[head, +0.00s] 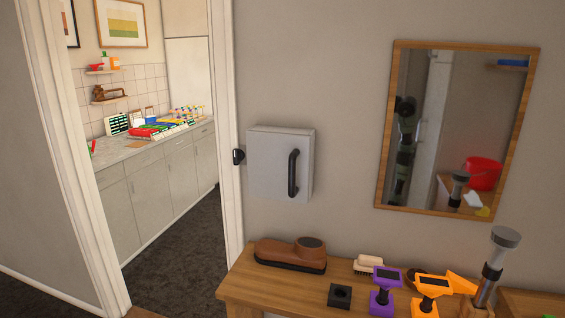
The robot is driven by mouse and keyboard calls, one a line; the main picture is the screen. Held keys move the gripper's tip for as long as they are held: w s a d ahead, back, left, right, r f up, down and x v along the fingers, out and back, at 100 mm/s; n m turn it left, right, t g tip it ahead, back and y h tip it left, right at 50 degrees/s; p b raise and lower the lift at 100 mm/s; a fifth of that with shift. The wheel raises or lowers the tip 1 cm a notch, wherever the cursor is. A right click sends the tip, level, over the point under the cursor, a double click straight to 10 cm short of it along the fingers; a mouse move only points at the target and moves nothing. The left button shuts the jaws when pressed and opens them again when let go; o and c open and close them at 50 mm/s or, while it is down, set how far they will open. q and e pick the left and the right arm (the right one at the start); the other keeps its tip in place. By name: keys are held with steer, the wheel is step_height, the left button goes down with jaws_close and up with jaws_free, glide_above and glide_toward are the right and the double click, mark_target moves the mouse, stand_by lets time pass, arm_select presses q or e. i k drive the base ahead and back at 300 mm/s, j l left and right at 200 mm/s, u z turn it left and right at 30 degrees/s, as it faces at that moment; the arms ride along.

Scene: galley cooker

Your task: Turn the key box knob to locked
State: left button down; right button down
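The grey key box (266,160) hangs on the wall to the right of the white door frame. Its front carries a black vertical bar handle (293,173) near the right edge. A small black knob (238,156) sticks out at the box's left side, close to the door frame. The box door looks closed. The knob is small and seen from an angle, so I cannot tell which setting it points to. Neither of my grippers shows directly in the head view, and nothing touches the box or the knob.
Below the box stands a wooden table (245,291) with a brown shoe-like object (290,252), a brush (368,265), a black block (340,296), purple and orange devices, and a tall grey-headed tool (494,263). A wood-framed mirror (381,150) hangs right. An open doorway is left.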

mark_target(238, 154)
steer(key=i+l+u, duration=0.45)
steer(key=i+l, duration=0.65)
